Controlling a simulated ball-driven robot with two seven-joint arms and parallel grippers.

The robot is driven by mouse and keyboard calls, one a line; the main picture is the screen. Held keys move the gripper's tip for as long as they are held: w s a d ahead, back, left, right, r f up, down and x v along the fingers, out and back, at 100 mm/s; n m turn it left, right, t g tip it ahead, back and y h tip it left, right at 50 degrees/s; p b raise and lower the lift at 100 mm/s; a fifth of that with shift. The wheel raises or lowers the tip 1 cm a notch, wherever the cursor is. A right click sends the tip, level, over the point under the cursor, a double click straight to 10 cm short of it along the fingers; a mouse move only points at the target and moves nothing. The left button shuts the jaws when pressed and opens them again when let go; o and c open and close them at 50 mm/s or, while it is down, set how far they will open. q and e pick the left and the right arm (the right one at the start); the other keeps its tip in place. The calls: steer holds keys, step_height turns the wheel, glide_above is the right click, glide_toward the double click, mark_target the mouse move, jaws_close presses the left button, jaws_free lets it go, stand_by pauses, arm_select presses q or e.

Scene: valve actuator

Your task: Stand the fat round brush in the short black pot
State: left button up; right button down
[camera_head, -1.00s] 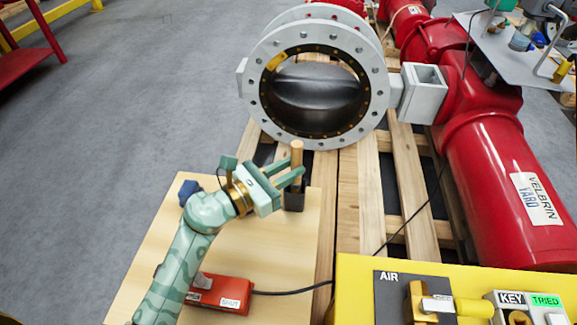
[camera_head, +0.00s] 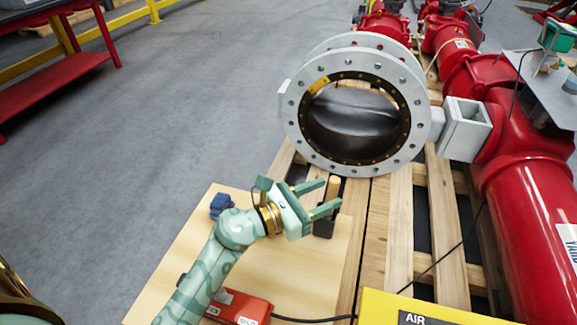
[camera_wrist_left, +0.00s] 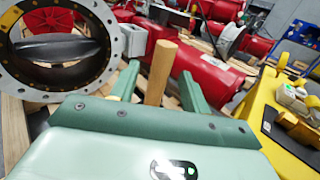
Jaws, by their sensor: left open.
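The fat round brush (camera_head: 333,187) shows as a thick wooden handle standing upright in the short black pot (camera_head: 323,228); its bristle end is hidden. The pot is on the light wooden board, near its far right corner. My left gripper (camera_head: 332,193) is open at the handle. In the left wrist view the handle (camera_wrist_left: 160,70) rises between the two spread green fingers (camera_wrist_left: 157,84), with a visible gap on each side. The pot is hidden in that view. My right gripper is not in view.
A big grey flanged valve (camera_head: 357,164) stands on a wooden pallet behind the pot, with red pipework (camera_head: 530,200) to the right. A dark blue object (camera_head: 221,205) and a red box (camera_head: 240,308) are on the board (camera_head: 300,265). A yellow panel (camera_head: 385,308) is at the lower right.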

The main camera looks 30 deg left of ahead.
arm_select(q)
steer(key=shift+s+a, duration=0.1)
steer(key=shift+s, duration=0.15)
steer(key=p+v, duration=0.2)
steer(key=v, duration=1.3)
steer(key=shift+s+a, duration=0.2)
steer(key=shift+s, duration=0.15)
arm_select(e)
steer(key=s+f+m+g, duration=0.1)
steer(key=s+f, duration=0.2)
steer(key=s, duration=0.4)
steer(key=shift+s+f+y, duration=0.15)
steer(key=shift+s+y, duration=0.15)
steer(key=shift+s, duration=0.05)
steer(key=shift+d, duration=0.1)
